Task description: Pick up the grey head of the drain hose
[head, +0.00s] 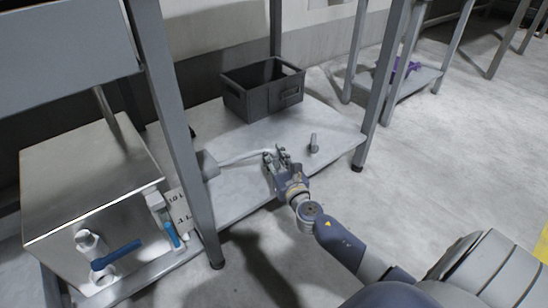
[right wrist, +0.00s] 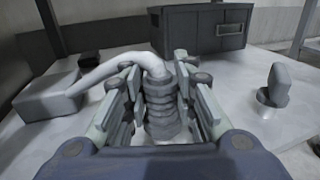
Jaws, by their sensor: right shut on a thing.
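My right gripper (head: 278,156) is low over the lower shelf (head: 233,187) of the steel frame. In the right wrist view its fingers are shut on the ribbed grey head of the drain hose (right wrist: 162,108), which is upright between them. The pale hose (head: 241,158) bends over from the top of the head and runs left to a small grey box (head: 206,164); the hose also shows in the right wrist view (right wrist: 112,68). The fingers hide the head in the head view. I cannot tell whether its lower end touches the shelf. My left gripper is not in view.
A dark open crate (head: 262,97) stands behind the gripper. A small grey upright piece (head: 314,143) stands to its right. A metal tank (head: 88,190) with a blue-handled valve (head: 116,255) is at the left.

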